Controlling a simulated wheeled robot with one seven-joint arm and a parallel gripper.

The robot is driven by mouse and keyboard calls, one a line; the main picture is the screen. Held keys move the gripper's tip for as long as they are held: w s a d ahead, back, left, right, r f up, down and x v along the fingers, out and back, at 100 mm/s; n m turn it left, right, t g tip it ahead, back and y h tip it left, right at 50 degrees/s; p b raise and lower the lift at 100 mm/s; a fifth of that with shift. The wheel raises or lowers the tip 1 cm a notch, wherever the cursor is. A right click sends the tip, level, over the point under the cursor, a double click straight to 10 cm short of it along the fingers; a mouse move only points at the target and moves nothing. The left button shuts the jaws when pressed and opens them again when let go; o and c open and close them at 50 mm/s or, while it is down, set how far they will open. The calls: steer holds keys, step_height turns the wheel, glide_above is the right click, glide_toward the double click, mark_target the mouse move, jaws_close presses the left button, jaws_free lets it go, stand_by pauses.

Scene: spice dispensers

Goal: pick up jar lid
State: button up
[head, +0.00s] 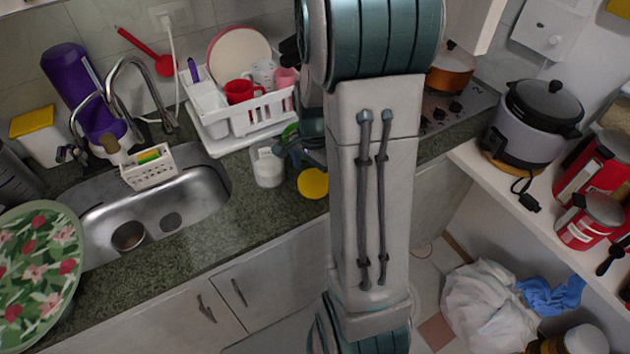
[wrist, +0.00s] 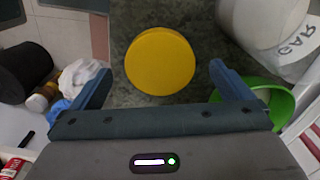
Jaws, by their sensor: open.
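The yellow round jar lid (head: 313,184) lies on the green-black stone counter near its front edge. It also shows in the wrist view (wrist: 160,61), flat and fully visible, ahead of my fingers. My gripper (wrist: 160,88) is open and empty, with one finger to each side below the lid in the picture. In the head view my gripper is by the counter, partly hidden by my arm. A white jar with printed letters (wrist: 268,22) stands on the counter close to the lid; in the head view it shows left of the lid (head: 268,168).
A green bowl-like thing (wrist: 272,100) is beside my right finger. A white dish rack (head: 262,115) with cups stands behind the jar. The sink (head: 155,215) is to the left. A shelf with a cooker (head: 530,130) and red canisters is at the right.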

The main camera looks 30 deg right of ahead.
steer(key=shift+f, duration=1)
steer(key=c, duration=1.1)
steer(key=shift+o, duration=0.2)
